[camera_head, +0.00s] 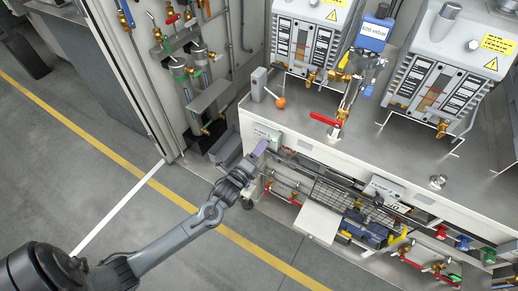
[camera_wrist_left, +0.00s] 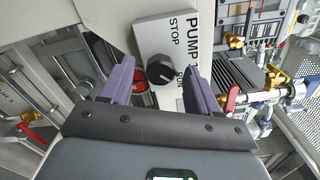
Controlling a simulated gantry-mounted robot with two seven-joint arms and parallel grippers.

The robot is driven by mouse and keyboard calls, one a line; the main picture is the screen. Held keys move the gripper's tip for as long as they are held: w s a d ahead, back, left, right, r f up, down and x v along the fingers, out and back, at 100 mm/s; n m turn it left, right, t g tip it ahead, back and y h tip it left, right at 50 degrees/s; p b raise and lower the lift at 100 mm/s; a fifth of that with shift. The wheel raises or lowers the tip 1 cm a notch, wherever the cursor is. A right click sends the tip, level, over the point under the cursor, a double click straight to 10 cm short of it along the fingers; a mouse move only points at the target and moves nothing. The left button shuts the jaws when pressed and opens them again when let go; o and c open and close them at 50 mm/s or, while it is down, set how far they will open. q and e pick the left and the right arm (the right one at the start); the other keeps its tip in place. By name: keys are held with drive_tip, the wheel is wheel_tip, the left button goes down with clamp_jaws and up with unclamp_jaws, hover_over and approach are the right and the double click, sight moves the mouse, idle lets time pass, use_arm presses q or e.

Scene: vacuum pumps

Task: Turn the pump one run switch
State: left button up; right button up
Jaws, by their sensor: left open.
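The pump one run switch is a black rotary knob (camera_wrist_left: 161,70) on a pale plate (camera_wrist_left: 170,32) marked "PUMP", "STOP" and "RUN" in the left wrist view. The knob sits between the two purple fingers of my left gripper (camera_wrist_left: 158,82), which are apart. No finger visibly grips the knob; whether one touches it I cannot tell. In the head view my left gripper (camera_head: 262,149) is at the front panel of the pump bench, just below the plate (camera_head: 267,134). The knob is hard to make out there. My right gripper is not in view.
A second labelled plate (camera_head: 385,189) is further right on the bench front. A red lever (camera_head: 323,118) and an orange-knobbed lever (camera_head: 279,101) stand on the bench top. Two pumps (camera_head: 303,45) (camera_head: 436,85) are behind. Pipes and valves crowd the lower shelf; the floor at left is clear.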

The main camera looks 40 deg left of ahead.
use_arm(q)
drive_tip(key=shift+s+d+p, duration=0.15)
drive_tip(key=shift+s+p, duration=0.35)
drive_tip(key=shift+s, duration=0.2)
drive_tip(key=s+p, duration=0.4)
drive_tip(key=s, duration=0.2)
drive_tip(key=shift+d+p, duration=0.35)
drive_tip(key=shift+d, duration=0.1)
